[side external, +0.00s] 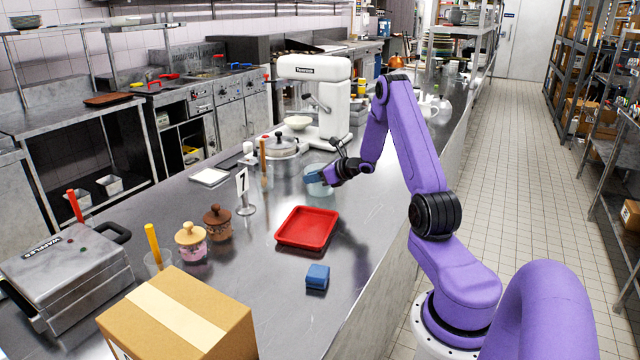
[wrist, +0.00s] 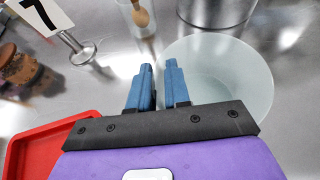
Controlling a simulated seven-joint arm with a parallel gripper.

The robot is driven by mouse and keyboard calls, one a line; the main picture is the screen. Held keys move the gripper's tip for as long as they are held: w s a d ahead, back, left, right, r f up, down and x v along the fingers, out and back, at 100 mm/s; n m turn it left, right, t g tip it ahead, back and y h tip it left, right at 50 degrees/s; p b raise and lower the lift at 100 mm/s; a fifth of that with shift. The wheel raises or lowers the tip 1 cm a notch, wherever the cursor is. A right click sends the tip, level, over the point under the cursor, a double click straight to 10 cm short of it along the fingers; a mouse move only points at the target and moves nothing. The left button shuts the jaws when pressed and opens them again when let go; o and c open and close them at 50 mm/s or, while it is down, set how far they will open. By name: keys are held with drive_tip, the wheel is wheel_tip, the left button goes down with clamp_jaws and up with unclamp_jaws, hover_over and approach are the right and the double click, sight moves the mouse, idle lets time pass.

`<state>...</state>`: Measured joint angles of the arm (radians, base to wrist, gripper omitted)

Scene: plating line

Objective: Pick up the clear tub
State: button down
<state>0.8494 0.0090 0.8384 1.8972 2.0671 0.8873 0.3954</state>
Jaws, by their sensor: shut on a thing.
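The clear tub (side external: 321,188) stands on the steel counter beyond the red tray in the side view, in front of the white mixer. In the wrist view the tub (wrist: 228,78) is a round, pale, see-through vessel that looks empty. My gripper (side external: 316,176) reaches it from the right. In the wrist view the blue fingers of my gripper (wrist: 160,72) straddle the tub's left rim, with a narrow gap between them where the wall sits. I cannot tell for certain whether its base touches the counter.
A red tray (side external: 307,228) and a blue block (side external: 317,276) lie nearer on the counter. A number stand (side external: 244,192), a glass with a wooden utensil (side external: 265,178) and a steel pot (side external: 284,150) are close to the tub. Lidded jars (side external: 218,223) and a cardboard box (side external: 180,315) stand front left.

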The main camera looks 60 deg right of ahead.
drive_tip(key=shift+r, duration=0.75)
drive_tip(key=s+a+r, duration=0.8)
drive_tip(key=s+r, duration=0.3)
drive_tip(key=shift+a+r, duration=0.2)
